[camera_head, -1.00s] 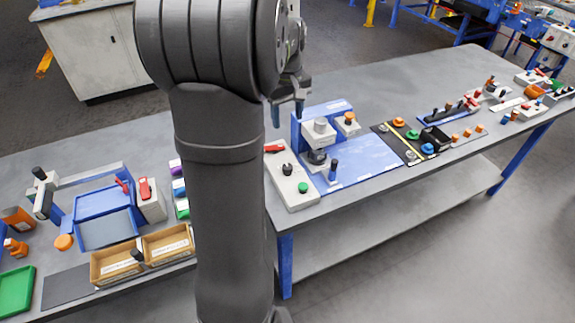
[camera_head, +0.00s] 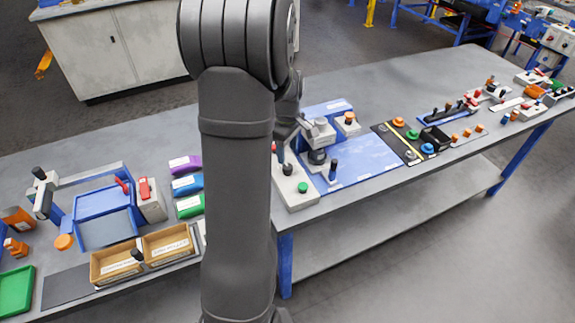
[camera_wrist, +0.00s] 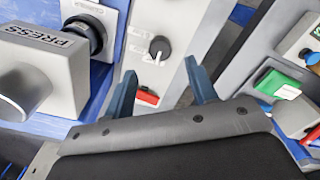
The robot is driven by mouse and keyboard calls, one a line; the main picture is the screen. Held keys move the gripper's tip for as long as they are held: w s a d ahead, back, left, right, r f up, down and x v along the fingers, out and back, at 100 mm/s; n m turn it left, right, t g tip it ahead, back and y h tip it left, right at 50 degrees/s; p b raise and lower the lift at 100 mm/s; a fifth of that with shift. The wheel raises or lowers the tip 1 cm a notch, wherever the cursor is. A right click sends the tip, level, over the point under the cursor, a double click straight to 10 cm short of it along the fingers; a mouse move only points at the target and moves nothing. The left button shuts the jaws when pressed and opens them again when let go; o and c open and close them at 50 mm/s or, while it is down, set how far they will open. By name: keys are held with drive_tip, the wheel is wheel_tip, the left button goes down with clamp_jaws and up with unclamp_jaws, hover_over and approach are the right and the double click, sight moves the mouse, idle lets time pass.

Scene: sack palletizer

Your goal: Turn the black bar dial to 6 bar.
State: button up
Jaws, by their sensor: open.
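The black bar dial (camera_wrist: 159,47) sits on a light grey panel (camera_wrist: 167,18) with small pale markings beside it in the wrist view. In the head view the dial (camera_head: 288,168) shows on the grey control box (camera_head: 296,194), just right of my arm. My gripper (camera_wrist: 160,78) is open and empty. Its two blue fingers are spread, and the dial appears between and beyond their tips, apart from them. A red part (camera_wrist: 147,97) of the panel lies between the fingers. My arm partly hides the box in the head view. The scale is too small to read.
A press (camera_wrist: 45,75) stands close on the left in the wrist view, on the blue base (camera_head: 360,165). Colored blocks (camera_head: 187,186) and wooden trays (camera_head: 167,245) lie left of my arm. Bare bench (camera_head: 375,90) lies behind the press.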

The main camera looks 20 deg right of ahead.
sight(287, 166)
wheel_tip(287, 166, down, 7)
drive_tip(key=shift+f, duration=0.1)
idle(0.3)
drive_tip(key=c, duration=1)
